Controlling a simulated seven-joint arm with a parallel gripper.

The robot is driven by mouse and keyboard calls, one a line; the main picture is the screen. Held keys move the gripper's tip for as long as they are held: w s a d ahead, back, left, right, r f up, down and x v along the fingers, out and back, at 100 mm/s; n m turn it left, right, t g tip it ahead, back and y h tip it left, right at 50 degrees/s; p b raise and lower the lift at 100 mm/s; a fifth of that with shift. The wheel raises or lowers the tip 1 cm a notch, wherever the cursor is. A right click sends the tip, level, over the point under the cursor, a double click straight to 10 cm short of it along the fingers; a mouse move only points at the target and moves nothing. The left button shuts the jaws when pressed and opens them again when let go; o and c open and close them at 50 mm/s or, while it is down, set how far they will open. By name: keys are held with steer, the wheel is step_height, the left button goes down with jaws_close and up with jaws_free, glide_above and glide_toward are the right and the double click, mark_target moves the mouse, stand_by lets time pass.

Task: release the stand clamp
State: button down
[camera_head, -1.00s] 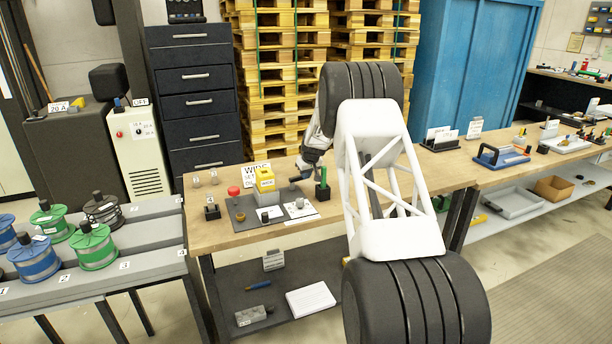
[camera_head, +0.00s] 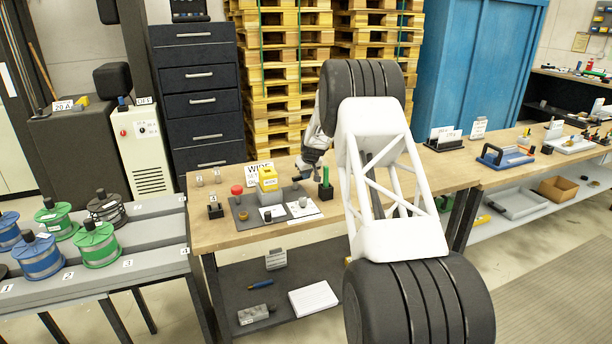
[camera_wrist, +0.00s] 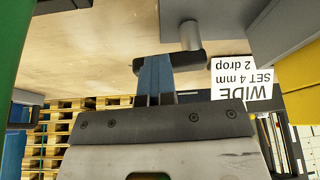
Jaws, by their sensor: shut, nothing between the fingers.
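My gripper (camera_wrist: 154,85) is shut and empty; its blue-grey fingers show in the wrist view. Their tips meet or overlap a black bar (camera_wrist: 184,58) beside a grey cylinder (camera_wrist: 190,36); I cannot tell whether they touch. This bar may be the stand clamp's lever, but no label confirms it. In the head view my gripper (camera_head: 300,174) is low over the bench at the back edge of the dark plate (camera_head: 243,218), between the yellow block (camera_head: 267,178) and the green post (camera_head: 326,178). The clamp is too small to make out there.
The yellow block also fills the right side of the wrist view (camera_wrist: 295,90). A WIDE sign (camera_wrist: 243,80) stands near my fingers. A red button (camera_head: 237,190) and small parts sit on the plate. Wire spools (camera_head: 98,243) stand left. The bench front (camera_head: 240,238) is clear.

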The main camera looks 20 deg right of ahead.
steer(key=shift+a, duration=0.1)
steer(key=v, duration=0.7)
steer(key=shift+r, duration=0.4)
steer(key=shift+s, duration=0.15)
steer(key=s+a+r, duration=0.6)
steer(key=s, duration=0.5)
steer(key=s+a+r+g, duration=0.1)
steer(key=s+a+r, duration=0.55)
steer(key=s, duration=0.45)
steer(key=s+a+r, duration=0.5)
steer(key=s+r, duration=0.2)
steer(key=s, duration=0.4)
steer(key=s+a+f, duration=0.1)
steer(key=s+a, duration=0.1)
steer(key=s, duration=1.1)
steer(key=s+a+f+m, duration=0.1)
steer(key=s+a+f, duration=0.1)
steer(key=s, duration=1.1)
steer(key=s+a+f, duration=0.2)
steer(key=s+a, duration=0.1)
steer(key=s, duration=1)
steer(key=shift+a+m+g+h, duration=0.4)
